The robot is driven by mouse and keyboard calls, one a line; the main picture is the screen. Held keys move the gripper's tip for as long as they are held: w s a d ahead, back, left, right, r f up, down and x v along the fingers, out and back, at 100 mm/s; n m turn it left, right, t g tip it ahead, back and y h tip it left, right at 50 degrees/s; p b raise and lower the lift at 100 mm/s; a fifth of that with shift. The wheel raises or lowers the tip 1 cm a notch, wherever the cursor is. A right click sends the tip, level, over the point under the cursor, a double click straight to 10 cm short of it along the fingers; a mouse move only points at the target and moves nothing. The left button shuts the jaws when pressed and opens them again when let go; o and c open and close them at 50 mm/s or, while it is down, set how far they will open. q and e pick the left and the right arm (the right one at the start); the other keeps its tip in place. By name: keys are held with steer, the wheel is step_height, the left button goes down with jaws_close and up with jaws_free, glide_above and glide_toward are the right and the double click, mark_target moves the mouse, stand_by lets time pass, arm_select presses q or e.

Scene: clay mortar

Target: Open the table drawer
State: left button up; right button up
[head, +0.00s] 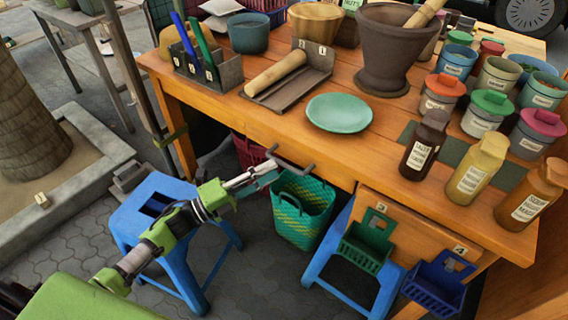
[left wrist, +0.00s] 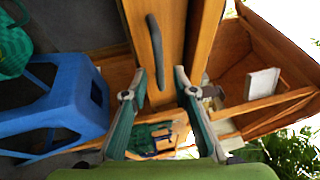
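The wooden table (head: 235,103) has a front drawer panel with a dark grey bar handle (head: 291,161). The handle also shows in the left wrist view (left wrist: 155,50), upright in the picture on the brown drawer front (left wrist: 172,28). The drawer looks shut, flush with the table front. My left gripper (head: 271,173) is just in front of the handle. In the left wrist view its two fingers (left wrist: 160,77) are spread apart with nothing between them, and the handle lies beyond the tips, roughly between them. My right gripper is not in view.
A blue stool (head: 160,205) stands below my left arm, and a green woven basket (head: 303,208) stands under the table. Green (head: 368,243) and blue (head: 436,287) small baskets hang at the front right. A green plate (head: 339,113) and several jars crowd the tabletop.

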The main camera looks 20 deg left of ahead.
mark_target(284, 162)
arm_select(q)
steer(key=x, duration=0.5)
jaws_close()
